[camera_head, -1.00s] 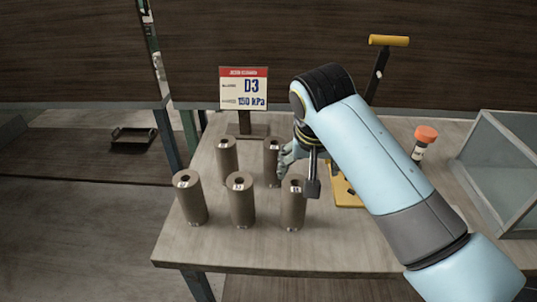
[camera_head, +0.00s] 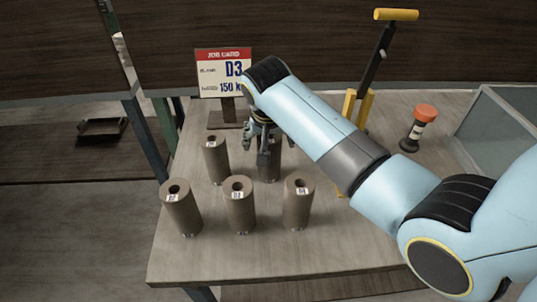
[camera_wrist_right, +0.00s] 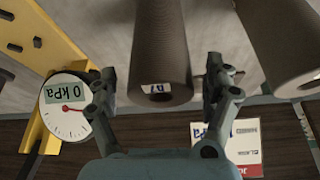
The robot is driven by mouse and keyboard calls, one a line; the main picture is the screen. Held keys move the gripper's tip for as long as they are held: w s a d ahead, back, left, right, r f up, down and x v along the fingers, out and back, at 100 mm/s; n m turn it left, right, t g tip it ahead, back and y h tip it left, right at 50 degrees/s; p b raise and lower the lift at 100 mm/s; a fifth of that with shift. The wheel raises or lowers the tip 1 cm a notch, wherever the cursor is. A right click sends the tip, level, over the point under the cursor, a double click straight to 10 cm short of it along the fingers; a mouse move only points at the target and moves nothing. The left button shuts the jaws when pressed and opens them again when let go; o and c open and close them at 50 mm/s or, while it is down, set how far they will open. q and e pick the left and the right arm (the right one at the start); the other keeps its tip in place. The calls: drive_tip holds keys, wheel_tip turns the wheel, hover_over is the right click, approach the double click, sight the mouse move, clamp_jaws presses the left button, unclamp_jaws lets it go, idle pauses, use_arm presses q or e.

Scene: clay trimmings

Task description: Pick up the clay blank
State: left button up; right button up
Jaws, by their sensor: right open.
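Several grey-brown clay blanks stand upright on the table, each a cylinder with a hole in its top and a small white label. Two are in the back row, left (camera_head: 215,160) and right (camera_head: 270,165); the front row has a left (camera_head: 182,210), a middle (camera_head: 239,208) and a right one (camera_head: 298,205). My right gripper (camera_head: 255,152) is open at the back right blank, partly covering it. In the right wrist view, one blank (camera_wrist_right: 162,45) lies between the open fingers (camera_wrist_right: 160,72), with gaps on both sides. Its label is too small to read surely. My left gripper is out of view.
A job card (camera_head: 224,72) reading D3, 150 kPa stands behind the blanks. A yellow-handled tool (camera_head: 378,60), an orange-capped object (camera_head: 418,128) and a glass-walled box (camera_head: 490,125) are on the right. The wrist view shows a 0 kPa gauge (camera_wrist_right: 66,108) and another blank (camera_wrist_right: 285,40).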

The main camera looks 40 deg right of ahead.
drive_tip(key=x, duration=0.2)
drive_tip(key=shift+w+f, duration=0.1)
drive_tip(key=shift+f, duration=0.15)
drive_tip(key=shift+w+d+f, duration=0.1)
drive_tip(key=shift+d+f, duration=0.05)
drive_tip(key=shift+f, duration=0.15)
drive_tip(key=shift+c, duration=0.3)
drive_tip(key=c, duration=1.6)
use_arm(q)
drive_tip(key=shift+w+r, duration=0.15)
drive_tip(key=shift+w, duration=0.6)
use_arm(e)
clamp_jaws()
